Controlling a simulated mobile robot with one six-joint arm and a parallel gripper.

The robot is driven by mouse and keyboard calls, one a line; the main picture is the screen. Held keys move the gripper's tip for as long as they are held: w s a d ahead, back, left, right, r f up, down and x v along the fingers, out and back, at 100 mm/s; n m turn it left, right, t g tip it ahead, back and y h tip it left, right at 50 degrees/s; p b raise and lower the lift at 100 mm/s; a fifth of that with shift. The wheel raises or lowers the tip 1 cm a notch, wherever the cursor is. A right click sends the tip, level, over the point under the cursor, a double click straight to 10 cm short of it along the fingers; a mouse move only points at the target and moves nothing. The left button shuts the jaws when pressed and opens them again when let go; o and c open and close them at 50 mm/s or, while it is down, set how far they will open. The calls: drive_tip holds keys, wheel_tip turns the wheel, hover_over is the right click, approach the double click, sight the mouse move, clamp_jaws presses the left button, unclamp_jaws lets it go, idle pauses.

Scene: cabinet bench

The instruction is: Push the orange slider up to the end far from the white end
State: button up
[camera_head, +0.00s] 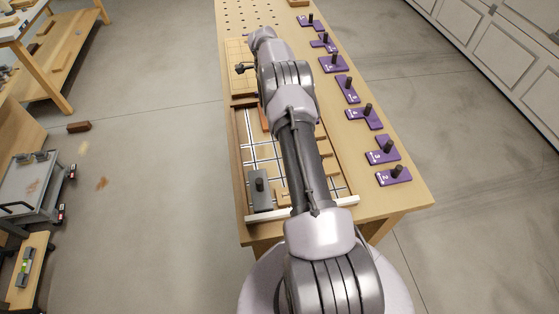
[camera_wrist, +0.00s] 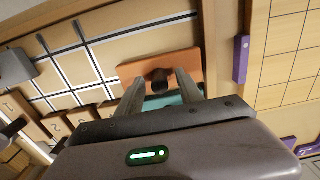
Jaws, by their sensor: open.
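The orange slider (camera_wrist: 185,62) is a flat orange block with a dark round knob (camera_wrist: 160,80), seen in the wrist view. My gripper (camera_wrist: 161,82) is open, with one finger on each side of the knob; I cannot tell whether either finger touches it. In the head view only a sliver of the orange slider (camera_head: 264,118) shows at the left of my arm, which hides the rest and my fingers. The slider lies in a wooden tray (camera_head: 239,150) with a grid of dark and white lines. The white end (camera_head: 345,202) is the tray's near edge.
A grey block (camera_head: 260,203) with a dark knob sits in the tray's near left corner. Several purple pieces (camera_head: 395,177) with dark knobs line the bench's right side. A second gridded board (camera_head: 237,52) lies beyond the tray. A teal piece (camera_wrist: 165,101) shows under my fingers.

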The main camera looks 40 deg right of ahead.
drive_tip(key=shift+r+p, duration=1.8)
drive_tip(key=shift+r, duration=1.5)
